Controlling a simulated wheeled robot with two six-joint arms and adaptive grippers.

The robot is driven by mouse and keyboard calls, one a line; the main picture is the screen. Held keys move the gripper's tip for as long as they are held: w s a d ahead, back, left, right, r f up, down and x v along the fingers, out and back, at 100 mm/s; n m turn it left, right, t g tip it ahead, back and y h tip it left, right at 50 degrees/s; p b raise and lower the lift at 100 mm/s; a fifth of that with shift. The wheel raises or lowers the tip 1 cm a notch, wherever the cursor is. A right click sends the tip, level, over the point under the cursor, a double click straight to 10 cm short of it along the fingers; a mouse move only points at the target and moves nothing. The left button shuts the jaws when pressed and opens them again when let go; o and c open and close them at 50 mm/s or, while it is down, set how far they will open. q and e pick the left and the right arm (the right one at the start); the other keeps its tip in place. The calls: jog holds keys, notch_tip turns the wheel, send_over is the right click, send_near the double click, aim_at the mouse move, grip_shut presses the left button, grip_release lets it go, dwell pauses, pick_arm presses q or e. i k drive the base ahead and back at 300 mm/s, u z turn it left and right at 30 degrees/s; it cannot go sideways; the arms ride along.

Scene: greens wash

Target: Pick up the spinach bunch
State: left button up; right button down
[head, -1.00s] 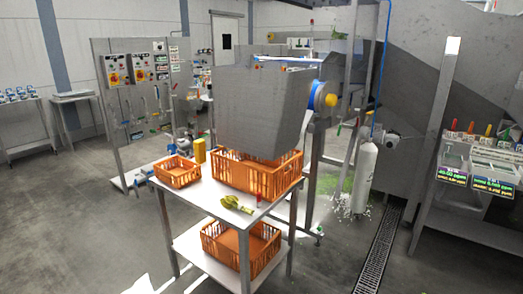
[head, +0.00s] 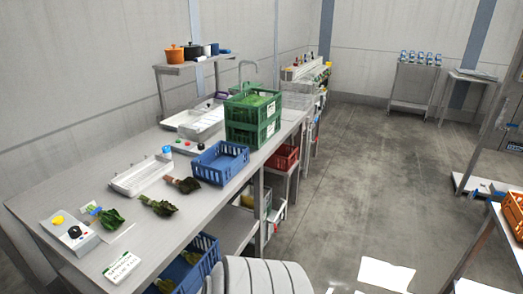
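Several leafy bunches lie on the long steel table (head: 60,190) at the left. One green bunch (head: 110,218) with pale stems and a blue band lies near the front end. A second dark green bunch (head: 160,206) lies behind it, and a third, darker bunch (head: 186,185) with reddish stems lies farther along. I cannot tell for sure which one is the spinach. Neither of my grippers is in view.
A blue crate (head: 219,163) and stacked green crates (head: 252,133) stand farther along the table. A scale (head: 72,233), a white tray (head: 140,175) and a label card (head: 124,262) are near the bunches. Open floor (head: 360,170) lies to the right.

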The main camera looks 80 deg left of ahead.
aim_at(110, 220)
jog(key=u, duration=2.1)
jog(key=i, duration=2.05)
jog(key=u, duration=2.15)
